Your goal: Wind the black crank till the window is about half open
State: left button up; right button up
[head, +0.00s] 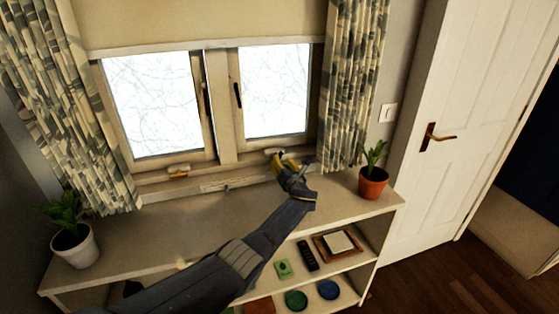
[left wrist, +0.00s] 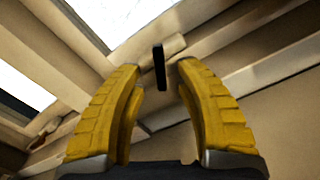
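The window has a left sash (head: 157,105) and a right sash (head: 272,92), with bright panes. Both sashes look shut or nearly so; I cannot tell a small gap. My left gripper (head: 287,160) is at the sill below the right sash, and its yellow fingers stand apart. In the left wrist view, the black crank (left wrist: 159,68) shows as a short dark bar by a pale housing. It lies in the gap between the fingertips (left wrist: 157,70), with no clear contact. In the head view, a pale housing (head: 272,152) shows by the gripper; the black crank is not distinct there. My right gripper is not in view.
A second pale housing (head: 178,171) sits below the left sash. Dark handles, one of them (head: 238,95), are on the sashes. A terracotta pot plant (head: 373,182) stands right of my gripper, a white one (head: 75,245) far left. Patterned curtains (head: 352,80) hang beside the window.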

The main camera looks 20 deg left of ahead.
pick_arm(q)
jog(key=shift+x, duration=0.8)
jog(key=shift+w+a, duration=0.25)
jog(key=shift+w, duration=0.3)
jog(key=shift+o, duration=0.3)
grip_shut()
